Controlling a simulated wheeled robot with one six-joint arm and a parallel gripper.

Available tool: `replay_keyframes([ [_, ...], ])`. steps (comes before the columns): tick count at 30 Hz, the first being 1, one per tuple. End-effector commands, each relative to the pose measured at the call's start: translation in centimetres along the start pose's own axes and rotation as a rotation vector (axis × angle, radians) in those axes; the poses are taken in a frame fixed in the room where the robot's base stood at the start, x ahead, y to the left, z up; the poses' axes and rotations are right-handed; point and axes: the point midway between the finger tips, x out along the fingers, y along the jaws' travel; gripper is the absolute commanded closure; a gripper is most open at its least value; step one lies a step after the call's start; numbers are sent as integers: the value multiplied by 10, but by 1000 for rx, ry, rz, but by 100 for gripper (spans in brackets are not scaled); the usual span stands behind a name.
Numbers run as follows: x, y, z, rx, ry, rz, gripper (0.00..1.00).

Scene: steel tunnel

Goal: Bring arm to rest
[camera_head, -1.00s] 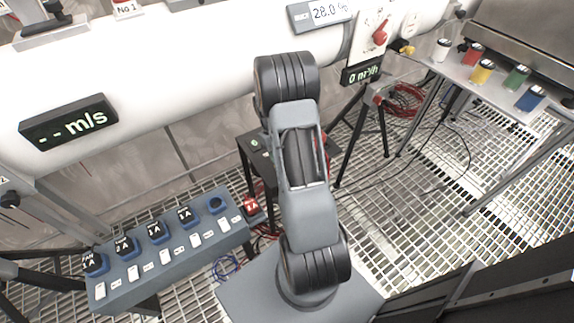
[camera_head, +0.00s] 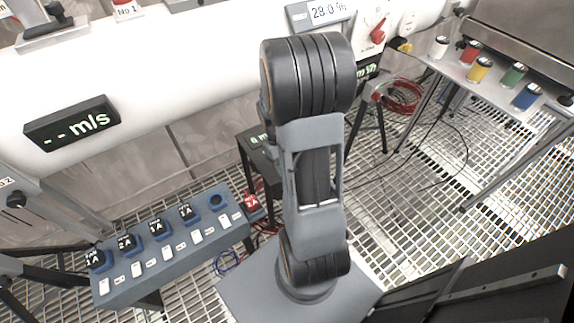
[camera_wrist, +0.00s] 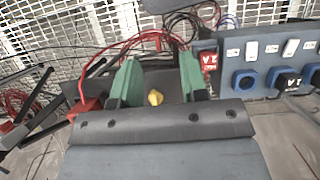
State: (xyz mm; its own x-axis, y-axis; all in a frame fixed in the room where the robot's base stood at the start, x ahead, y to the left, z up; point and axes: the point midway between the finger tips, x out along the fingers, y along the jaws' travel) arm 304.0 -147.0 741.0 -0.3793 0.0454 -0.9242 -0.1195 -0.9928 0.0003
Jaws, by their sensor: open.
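My arm stands upright in the middle of the head view, with its upper link folded up toward the camera. My gripper is hidden behind the arm there. In the wrist view my gripper (camera_wrist: 155,82) shows two green fingers set apart, with a gap between them. A small yellow thing shows in that gap, beyond the fingers. I cannot tell how far away it is. Nothing is seen held.
A blue-grey socket panel (camera_head: 175,247) with several blue plugs stands at left; it also shows in the wrist view (camera_wrist: 262,47). A white pipe (camera_head: 185,75) crosses behind. A shelf (camera_head: 490,85) with several coloured cans is at right. Red cables (camera_head: 402,97) lie near a tripod.

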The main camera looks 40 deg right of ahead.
Motion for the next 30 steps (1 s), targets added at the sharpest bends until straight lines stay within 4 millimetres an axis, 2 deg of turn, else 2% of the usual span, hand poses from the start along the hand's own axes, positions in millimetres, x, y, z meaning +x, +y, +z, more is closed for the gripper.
replay_keyframes([
  [13,0,0,0,3,0,0,60],
  [17,4,-6,3,89,20,-20,60],
  [20,-29,-21,14,122,102,-13,60],
  [27,-140,-79,59,87,383,6,60],
  [30,-179,-102,80,39,495,3,60],
])
